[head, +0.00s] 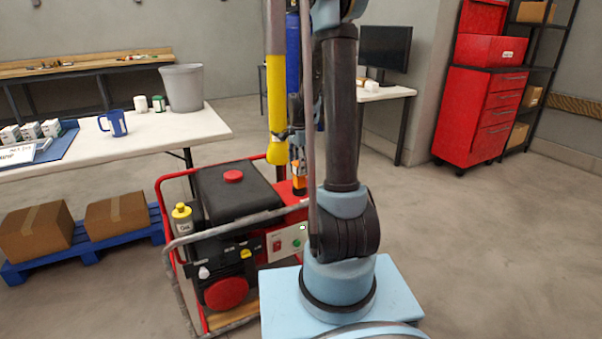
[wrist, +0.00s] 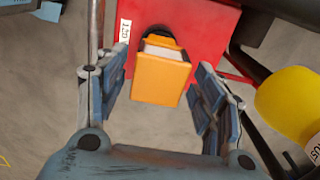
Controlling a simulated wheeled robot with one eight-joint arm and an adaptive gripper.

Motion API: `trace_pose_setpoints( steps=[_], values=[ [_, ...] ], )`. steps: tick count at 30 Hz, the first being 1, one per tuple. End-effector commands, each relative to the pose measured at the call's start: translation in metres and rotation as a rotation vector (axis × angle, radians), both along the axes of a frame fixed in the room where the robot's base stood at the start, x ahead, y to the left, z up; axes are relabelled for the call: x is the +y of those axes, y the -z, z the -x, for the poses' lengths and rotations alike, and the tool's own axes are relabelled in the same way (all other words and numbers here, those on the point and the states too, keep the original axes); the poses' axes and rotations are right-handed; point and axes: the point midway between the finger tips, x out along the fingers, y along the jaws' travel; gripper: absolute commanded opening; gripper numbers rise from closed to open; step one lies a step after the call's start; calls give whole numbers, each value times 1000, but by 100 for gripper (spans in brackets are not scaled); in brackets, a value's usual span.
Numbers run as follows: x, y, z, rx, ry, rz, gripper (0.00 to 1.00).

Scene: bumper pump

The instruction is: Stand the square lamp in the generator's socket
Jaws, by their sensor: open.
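The square lamp (wrist: 162,80) is an orange block with a pale strip near its far edge. It stands at a round black socket (wrist: 157,33) on the generator's red panel (wrist: 197,25). I cannot tell how deep it sits. In the head view the lamp (head: 299,184) shows small and orange above the generator (head: 238,190), which has a red tube frame and a black tank. My gripper (wrist: 161,68) is open, with a finger on each side of the lamp and a visible gap to both. In the head view my gripper (head: 297,145) is just above the lamp, partly hidden.
A yellow hanging part (head: 277,100) ends close to my gripper. A white table (head: 165,130) with a blue mug (head: 116,123) and a grey bucket (head: 182,87) stands at left. Boxes on a blue pallet (head: 90,254) lie below.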

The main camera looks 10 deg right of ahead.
Motion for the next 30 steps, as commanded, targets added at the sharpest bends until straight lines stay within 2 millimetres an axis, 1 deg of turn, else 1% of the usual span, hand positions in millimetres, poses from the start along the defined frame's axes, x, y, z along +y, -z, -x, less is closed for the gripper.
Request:
trace_pose_setpoints(
  steps=[1, 3, 9, 13, 17, 20, 23, 26, 30],
  values=[
    [0, -9, 1, 0, 0, 0, 62],
    [0, -21, 0, 0, 0, 0, 62],
    [-1, -51, 0, 0, 1, 0, 62],
    [-1, -64, 0, 0, 1, 0, 62],
    [-1, -71, 1, 0, 0, 0, 62],
    [-1, -76, 6, -2, -16, 0, 62],
    [-1, -83, 22, -10, -63, 0, 62],
    [-1, -93, 45, -22, -137, 1, 62],
    [-1, -105, 81, -40, -257, 6, 62]
  ],
)
